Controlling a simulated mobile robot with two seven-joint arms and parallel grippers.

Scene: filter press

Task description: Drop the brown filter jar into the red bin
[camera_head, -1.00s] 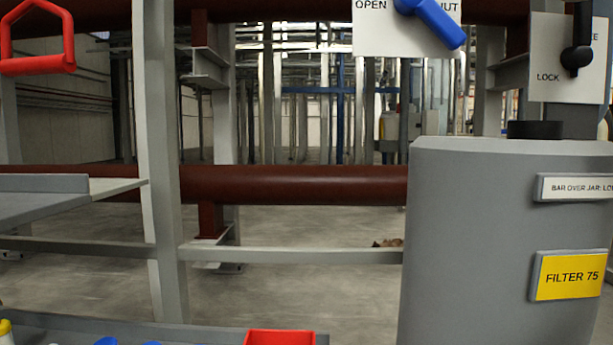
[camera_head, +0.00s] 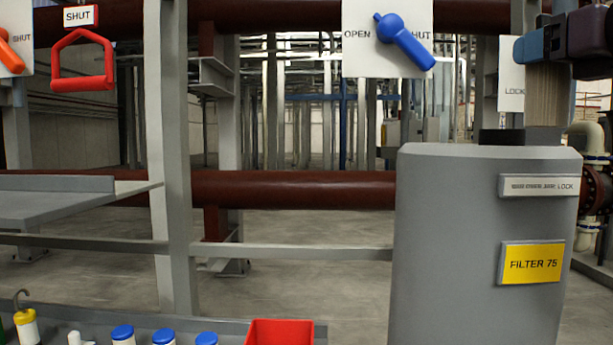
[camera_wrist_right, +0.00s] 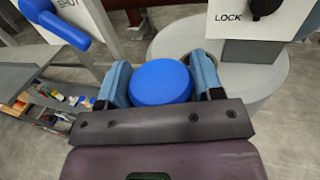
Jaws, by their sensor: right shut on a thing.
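My right gripper (camera_head: 543,46) is at the upper right, above the grey filter housing (camera_head: 480,240). It is shut on the brown filter jar (camera_head: 550,95), which hangs upright with its lower end close to the dark opening in the housing top. I cannot tell whether its bottom is clear of the opening. In the right wrist view the jar's round blue lid (camera_wrist_right: 161,83) sits between the two blue fingers of the gripper (camera_wrist_right: 163,80). The red bin (camera_head: 281,334) stands low at the bottom middle, partly cut off. My left gripper is out of view.
A yellow "FILTER 75" plate (camera_head: 532,263) is on the housing. A blue lever (camera_head: 405,42) and a red handle (camera_head: 82,68) hang above. Several blue-capped jars (camera_head: 163,338) stand left of the bin. A grey post (camera_head: 175,160) and a dark red pipe (camera_head: 300,188) cross the view.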

